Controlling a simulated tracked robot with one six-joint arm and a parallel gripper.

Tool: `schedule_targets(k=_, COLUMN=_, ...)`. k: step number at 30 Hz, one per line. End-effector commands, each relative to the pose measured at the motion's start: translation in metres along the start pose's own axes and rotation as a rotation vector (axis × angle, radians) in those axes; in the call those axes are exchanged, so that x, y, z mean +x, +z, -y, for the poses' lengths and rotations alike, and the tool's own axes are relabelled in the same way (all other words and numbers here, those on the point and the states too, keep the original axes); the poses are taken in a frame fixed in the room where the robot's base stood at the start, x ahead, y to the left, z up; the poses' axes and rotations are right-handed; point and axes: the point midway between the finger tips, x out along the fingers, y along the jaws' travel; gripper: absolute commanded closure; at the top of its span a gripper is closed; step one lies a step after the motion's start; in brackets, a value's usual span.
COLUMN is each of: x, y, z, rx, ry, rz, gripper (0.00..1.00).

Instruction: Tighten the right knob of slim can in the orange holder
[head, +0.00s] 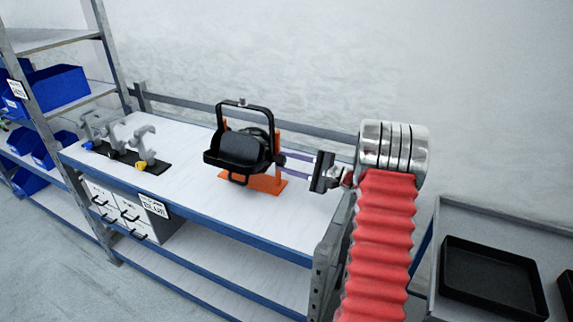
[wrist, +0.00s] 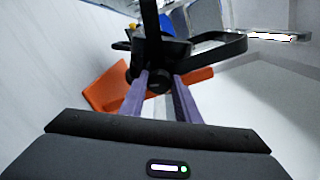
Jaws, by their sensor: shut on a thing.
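The slim can (head: 240,147) is black and sits in the orange holder (head: 267,182) on the bench. A black yoke frame loops around it. The right knob (wrist: 155,84) is a small dark round part in the wrist view, between my fingertips. My gripper (head: 282,160) reaches in from the right, level with the can's right side. Its two purple fingers show in the wrist view (wrist: 160,78), shut on the knob. In the head view the knob is hidden behind the fingers and the holder. The orange holder also shows in the wrist view (wrist: 103,88).
Several grey clamps (head: 146,145) stand on a black strip at the bench's left. A rail (head: 320,131) runs along the bench's back. Blue bins (head: 55,88) fill shelves at far left. A black tray (head: 490,275) lies on a grey cart at right. The bench front is clear.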

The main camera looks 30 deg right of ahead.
Motion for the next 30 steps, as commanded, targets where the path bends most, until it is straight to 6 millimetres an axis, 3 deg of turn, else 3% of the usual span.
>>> schedule_targets(k=12, x=-0.0027, y=-0.0041, z=-0.0045, rx=0.274, ry=0.003, rz=-0.012, gripper=0.93)
schedule_targets(k=29, x=-0.0025, y=-0.0039, z=-0.0066, rx=0.324, ry=0.006, rz=-0.011, gripper=0.93)
schedule_targets(k=30, x=-0.0025, y=-0.0038, z=-0.0067, rx=0.324, ry=0.006, rz=-0.011, gripper=0.7)
